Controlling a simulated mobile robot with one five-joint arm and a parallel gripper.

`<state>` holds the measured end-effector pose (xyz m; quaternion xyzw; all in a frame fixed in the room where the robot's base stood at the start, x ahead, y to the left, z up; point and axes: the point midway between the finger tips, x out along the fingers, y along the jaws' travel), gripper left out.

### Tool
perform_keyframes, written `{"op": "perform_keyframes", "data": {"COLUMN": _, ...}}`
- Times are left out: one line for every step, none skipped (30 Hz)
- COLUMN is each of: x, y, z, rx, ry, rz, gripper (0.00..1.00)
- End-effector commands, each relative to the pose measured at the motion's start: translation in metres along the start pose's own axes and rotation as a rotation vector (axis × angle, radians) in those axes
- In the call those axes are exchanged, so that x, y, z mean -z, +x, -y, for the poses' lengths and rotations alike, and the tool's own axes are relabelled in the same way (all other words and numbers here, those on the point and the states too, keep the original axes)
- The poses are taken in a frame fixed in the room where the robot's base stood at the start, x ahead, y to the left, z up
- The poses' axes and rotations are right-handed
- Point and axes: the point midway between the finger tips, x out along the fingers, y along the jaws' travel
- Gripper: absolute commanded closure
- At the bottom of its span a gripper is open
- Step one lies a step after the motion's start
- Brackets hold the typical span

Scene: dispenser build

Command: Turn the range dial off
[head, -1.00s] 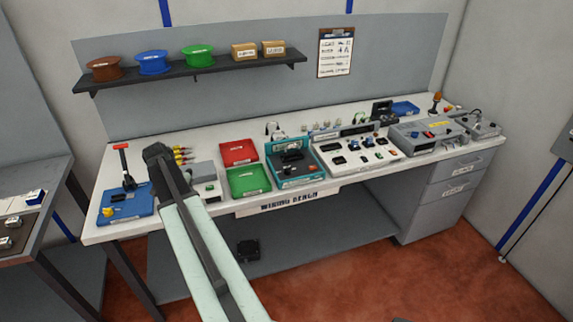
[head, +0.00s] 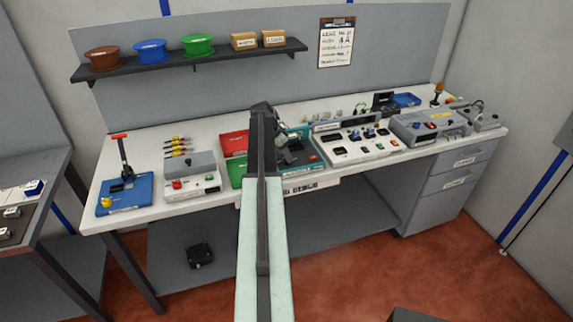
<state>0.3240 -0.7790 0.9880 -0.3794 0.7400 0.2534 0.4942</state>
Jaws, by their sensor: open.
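No range dial can be told for sure at this size. A white control panel (head: 345,150) on the bench carries blue knobs (head: 370,133), dark windows and small red parts. A teal unit (head: 317,162) with dark parts on it stands left of that panel, partly hidden by my arm. My arm rises through the middle of the head view, with its dark upper end in front of the red tray and the teal unit. My gripper cannot be made out; it seems hidden behind my arm.
The white bench (head: 130,216) also holds a blue lever base (head: 135,190), a grey box (head: 190,187), a red tray (head: 236,140), a green tray (head: 236,174) and a grey instrument (head: 405,133). A shelf (head: 130,73) with spools hangs above. Open floor lies in front.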

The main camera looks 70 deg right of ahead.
Motion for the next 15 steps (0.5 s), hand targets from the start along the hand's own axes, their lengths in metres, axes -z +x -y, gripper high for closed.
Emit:
{"op": "perform_keyframes", "data": {"x": -0.003, "y": 0.019, "z": 0.001, "rx": 0.0, "ry": 0.001, "rz": 0.0, "gripper": 0.47}}
{"op": "perform_keyframes", "data": {"x": -0.003, "y": 0.023, "z": 0.001, "rx": 0.0, "ry": 0.0, "rz": 0.0, "gripper": 0.47}}
{"op": "perform_keyframes", "data": {"x": -0.003, "y": 0.028, "z": 0.001, "rx": 0.0, "ry": 0.0, "rz": 0.0, "gripper": 0.47}}
{"op": "perform_keyframes", "data": {"x": -0.003, "y": 0.03, "z": 0.001, "rx": 0.0, "ry": 0.0, "rz": 0.0, "gripper": 0.47}}
{"op": "perform_keyframes", "data": {"x": -0.002, "y": 0.032, "z": 0.001, "rx": 0.0, "ry": 0.0, "rz": 0.0, "gripper": 0.47}}
{"op": "perform_keyframes", "data": {"x": -0.002, "y": 0.033, "z": 0.001, "rx": 0.001, "ry": 0.0, "rz": 0.0, "gripper": 0.47}}
{"op": "perform_keyframes", "data": {"x": -0.001, "y": 0.033, "z": 0.001, "rx": 0.001, "ry": 0.0, "rz": 0.0, "gripper": 0.47}}
{"op": "perform_keyframes", "data": {"x": -0.001, "y": 0.033, "z": 0.0, "rx": 0.001, "ry": 0.0, "rz": 0.0, "gripper": 0.47}}
{"op": "perform_keyframes", "data": {"x": -0.001, "y": 0.032, "z": 0.0, "rx": 0.001, "ry": 0.0, "rz": 0.0, "gripper": 0.47}}
{"op": "perform_keyframes", "data": {"x": 0.0, "y": 0.031, "z": 0.0, "rx": 0.001, "ry": 0.0, "rz": 0.0, "gripper": 0.47}}
{"op": "perform_keyframes", "data": {"x": 0.0, "y": 0.031, "z": 0.0, "rx": 0.001, "ry": 0.0, "rz": 0.0, "gripper": 0.47}}
{"op": "perform_keyframes", "data": {"x": 0.0, "y": 0.031, "z": 0.0, "rx": 0.0, "ry": 0.0, "rz": 0.0, "gripper": 0.47}}
{"op": "perform_keyframes", "data": {"x": 0.0, "y": 0.03, "z": 0.0, "rx": 0.0, "ry": 0.0, "rz": 0.0, "gripper": 0.47}}
{"op": "perform_keyframes", "data": {"x": 0.0, "y": 0.03, "z": 0.0, "rx": 0.0, "ry": 0.0, "rz": 0.0, "gripper": 0.56}}
{"op": "perform_keyframes", "data": {"x": 0.0, "y": 0.03, "z": 0.0, "rx": 0.0, "ry": 0.0, "rz": 0.0, "gripper": 0.67}}
